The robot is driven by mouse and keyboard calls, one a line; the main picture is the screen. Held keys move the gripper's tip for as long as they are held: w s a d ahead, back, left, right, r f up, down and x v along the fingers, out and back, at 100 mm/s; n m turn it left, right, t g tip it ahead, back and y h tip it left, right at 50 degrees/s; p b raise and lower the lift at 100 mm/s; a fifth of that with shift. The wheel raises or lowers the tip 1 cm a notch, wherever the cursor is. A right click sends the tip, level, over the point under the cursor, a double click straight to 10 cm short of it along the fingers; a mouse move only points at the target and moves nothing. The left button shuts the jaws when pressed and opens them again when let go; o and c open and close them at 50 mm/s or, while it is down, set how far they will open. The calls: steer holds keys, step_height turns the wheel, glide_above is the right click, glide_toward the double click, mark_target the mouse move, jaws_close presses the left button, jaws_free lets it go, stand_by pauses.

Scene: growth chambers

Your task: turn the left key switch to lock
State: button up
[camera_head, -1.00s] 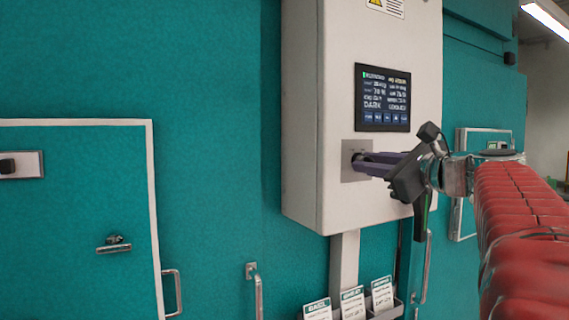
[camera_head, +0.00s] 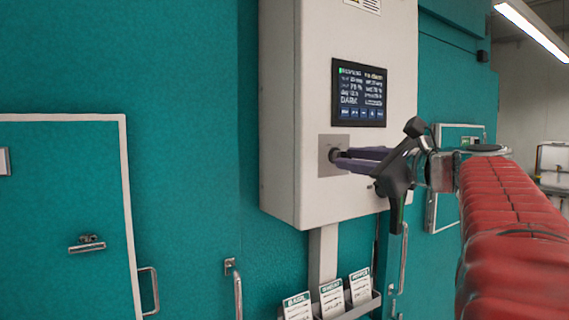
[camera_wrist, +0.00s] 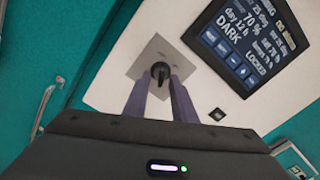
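The key switch (camera_head: 328,142) sits on a square grey plate low on the white control box (camera_head: 280,110), below the display. Its dark key (camera_wrist: 160,70) shows in the wrist view. My gripper (camera_head: 338,160) reaches in from the right. In the wrist view its two purple fingers (camera_wrist: 160,82) lie on either side of the key and appear closed on it. The box is tilted in that view, and the key lines up with the gap between the fingers. The display (camera_head: 358,92) reads DARK, and LOCKED shows in the wrist view.
Several labelled cards (camera_head: 332,299) stand in a rack below. Teal chamber doors with metal handles (camera_head: 149,290) are at left. My red arm fills the right side.

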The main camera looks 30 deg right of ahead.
steer(key=s, duration=1.1)
steer(key=shift+s+d, duration=0.15)
steer(key=shift+s, duration=0.15)
steer(key=shift+f, duration=0.1)
